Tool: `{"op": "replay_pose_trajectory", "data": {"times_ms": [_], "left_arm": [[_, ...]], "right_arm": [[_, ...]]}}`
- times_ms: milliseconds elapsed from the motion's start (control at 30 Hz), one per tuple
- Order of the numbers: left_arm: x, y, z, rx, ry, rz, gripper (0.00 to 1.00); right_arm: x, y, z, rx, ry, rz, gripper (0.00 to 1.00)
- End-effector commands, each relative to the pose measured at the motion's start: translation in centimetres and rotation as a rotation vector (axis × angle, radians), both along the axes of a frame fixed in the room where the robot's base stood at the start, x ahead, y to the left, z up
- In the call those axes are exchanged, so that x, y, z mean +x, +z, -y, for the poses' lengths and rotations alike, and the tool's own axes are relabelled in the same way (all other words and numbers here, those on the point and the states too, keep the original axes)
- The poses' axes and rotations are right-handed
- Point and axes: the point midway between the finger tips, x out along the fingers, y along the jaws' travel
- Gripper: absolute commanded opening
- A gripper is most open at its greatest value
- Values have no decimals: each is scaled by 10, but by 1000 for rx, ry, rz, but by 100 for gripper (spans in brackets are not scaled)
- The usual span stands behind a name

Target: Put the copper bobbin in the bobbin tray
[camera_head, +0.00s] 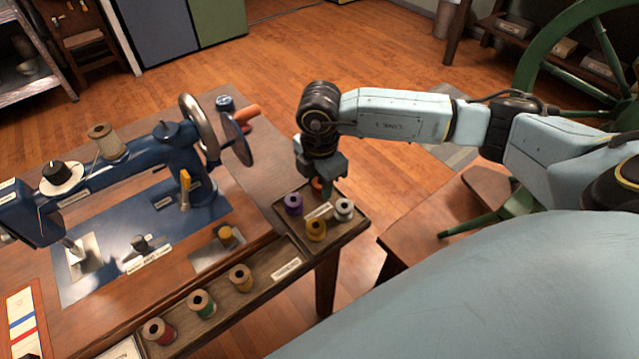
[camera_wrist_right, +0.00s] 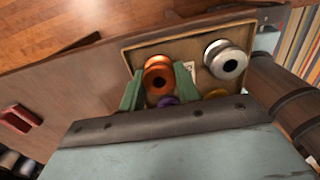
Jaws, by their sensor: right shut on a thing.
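The copper bobbin (camera_head: 317,184) is at the far corner of the small wooden bobbin tray (camera_head: 338,236), mostly hidden by my right gripper (camera_head: 322,188) in the head view. In the right wrist view the orange-copper bobbin (camera_wrist_right: 158,74) sits between the green fingers of my right gripper (camera_wrist_right: 158,86), which is shut on it. It is over the inside of the tray (camera_wrist_right: 190,48); whether it touches the tray floor I cannot tell. My left gripper is out of view.
The tray also holds a purple bobbin (camera_head: 293,203), a gold bobbin (camera_head: 316,230) and a silver bobbin (camera_head: 344,210). A blue sewing machine (camera_head: 120,170) stands at left.

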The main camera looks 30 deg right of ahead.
Motion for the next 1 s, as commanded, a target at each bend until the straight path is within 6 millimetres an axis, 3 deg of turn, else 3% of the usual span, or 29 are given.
{"op": "replay_pose_trajectory", "data": {"times_ms": [400, 433, 500, 867, 1000], "left_arm": [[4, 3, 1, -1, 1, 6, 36], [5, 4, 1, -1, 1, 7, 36], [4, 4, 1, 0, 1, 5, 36], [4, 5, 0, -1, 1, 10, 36], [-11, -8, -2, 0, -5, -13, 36]], "right_arm": [[0, -4, 0, 1, 1, 0, 6], [0, -4, 0, 1, 1, 0, 36], [0, -3, 0, 1, 1, 0, 41], [0, 1, 0, 0, 1, 1, 41], [1, 22, 0, 0, 1, 3, 41]]}}
